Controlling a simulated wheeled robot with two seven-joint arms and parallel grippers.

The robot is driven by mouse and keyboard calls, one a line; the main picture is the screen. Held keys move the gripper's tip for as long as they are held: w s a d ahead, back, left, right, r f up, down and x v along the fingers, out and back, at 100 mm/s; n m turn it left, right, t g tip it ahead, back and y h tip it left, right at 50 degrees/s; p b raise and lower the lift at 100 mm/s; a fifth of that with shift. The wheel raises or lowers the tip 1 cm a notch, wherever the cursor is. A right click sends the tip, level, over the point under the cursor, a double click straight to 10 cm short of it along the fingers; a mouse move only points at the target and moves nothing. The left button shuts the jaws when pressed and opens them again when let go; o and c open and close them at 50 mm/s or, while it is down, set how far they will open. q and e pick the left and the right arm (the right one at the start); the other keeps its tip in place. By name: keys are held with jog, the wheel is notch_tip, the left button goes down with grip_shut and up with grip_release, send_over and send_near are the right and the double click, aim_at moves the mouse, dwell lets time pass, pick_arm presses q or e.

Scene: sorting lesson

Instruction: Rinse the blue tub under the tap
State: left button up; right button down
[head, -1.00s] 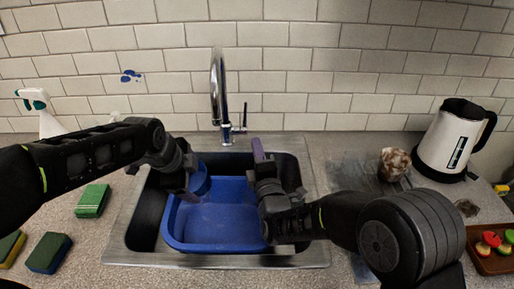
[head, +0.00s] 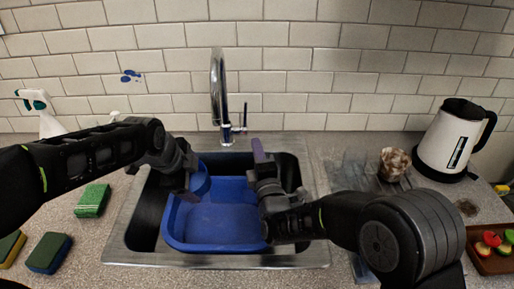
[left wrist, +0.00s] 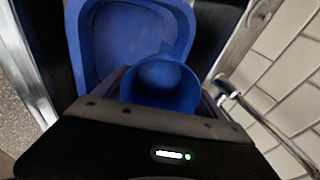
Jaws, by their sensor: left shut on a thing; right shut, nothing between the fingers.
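A small round blue tub (head: 201,181) is at my left gripper (head: 191,186), over the sink's left part. In the left wrist view the tub (left wrist: 160,84) sits between the gripper's fingers, which are shut on it. A larger blue basin (head: 215,240) lies in the steel sink (head: 150,259), below the tub. The chrome tap (head: 217,88) stands behind the sink, its spout a little right of the tub. No water stream shows. My right gripper (head: 260,152) is shut and empty, pointing up over the sink's right part, right of the tap's lever (head: 244,116).
A green sponge (head: 92,200) and other sponges (head: 49,253) lie left of the sink. A spray bottle (head: 47,117) stands behind them. To the right are a brown patterned cup (head: 394,163), a white kettle (head: 450,140) and a brown tray (head: 492,264). A tiled wall closes the back.

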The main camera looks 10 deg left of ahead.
pick_arm(q)
jog(key=s+r, duration=0.1)
jog(key=s+r+p, duration=0.1)
jog(key=s, duration=0.1)
jog(key=s+r, duration=0.1)
jog(key=shift+s+a+r+p, duration=0.2)
jog(key=shift+a+r+p, duration=0.1)
jog(key=shift+r+p, duration=0.1)
jog(key=shift+s+r, duration=0.1)
jog(key=shift+s, duration=0.2)
dwell(1.0)
